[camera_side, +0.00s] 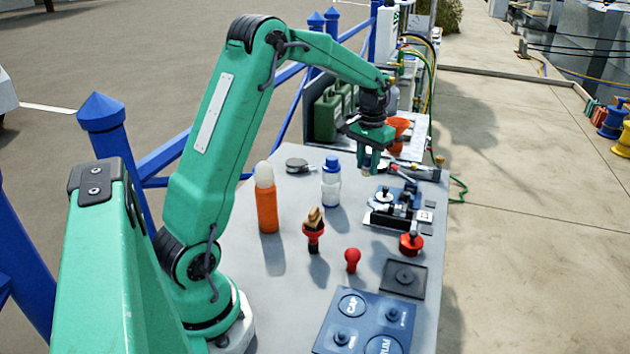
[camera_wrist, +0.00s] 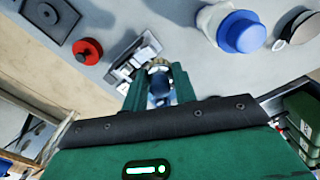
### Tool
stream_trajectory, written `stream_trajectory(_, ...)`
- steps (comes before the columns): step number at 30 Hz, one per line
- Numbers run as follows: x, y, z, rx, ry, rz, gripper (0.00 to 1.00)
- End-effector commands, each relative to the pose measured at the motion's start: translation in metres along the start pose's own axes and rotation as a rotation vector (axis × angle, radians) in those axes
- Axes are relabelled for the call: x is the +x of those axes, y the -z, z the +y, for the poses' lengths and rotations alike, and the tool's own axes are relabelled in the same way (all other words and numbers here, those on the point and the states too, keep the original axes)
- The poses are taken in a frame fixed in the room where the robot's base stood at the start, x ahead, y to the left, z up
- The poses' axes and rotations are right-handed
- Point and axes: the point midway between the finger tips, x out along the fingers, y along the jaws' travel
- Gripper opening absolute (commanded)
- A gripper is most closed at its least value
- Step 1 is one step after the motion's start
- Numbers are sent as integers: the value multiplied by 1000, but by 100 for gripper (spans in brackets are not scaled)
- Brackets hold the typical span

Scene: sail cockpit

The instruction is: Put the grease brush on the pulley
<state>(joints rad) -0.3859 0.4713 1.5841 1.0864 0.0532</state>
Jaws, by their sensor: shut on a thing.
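My gripper (camera_side: 368,162) is shut and hangs over the far part of the bench, behind the metal fitting. In the wrist view my gripper (camera_wrist: 159,85) has a small blue piece with a pale tip between its fingers, which looks like the grease brush (camera_wrist: 159,97). The dark and silver fitting (camera_side: 393,208) seems to carry the pulley; I cannot make out the wheel clearly. In the wrist view the fitting (camera_wrist: 132,68) lies just left of the fingers. I cannot tell whether the brush touches it.
A white bottle with blue cap (camera_side: 331,185) and an orange tube (camera_side: 266,203) stand left of the fitting. A red-and-tan piece (camera_side: 314,232), a red knob (camera_side: 352,260), a red-topped piece (camera_side: 411,243), a dark square plate (camera_side: 418,291) and a blue tray (camera_side: 325,340) are nearer.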

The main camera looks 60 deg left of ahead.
Motion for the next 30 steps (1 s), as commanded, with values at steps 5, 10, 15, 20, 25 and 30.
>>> stream_trajectory(5,-2,24,-62,-220,0,0,5)
stream_trajectory(10,-4,36,-118,-410,0,1,5)
stream_trajectory(15,-4,40,-163,-557,0,0,5)
stream_trajectory(20,-4,40,-187,-637,0,1,5)
stream_trajectory(25,-5,40,-194,-662,0,0,5)
stream_trajectory(30,-3,40,-197,-662,0,0,5)
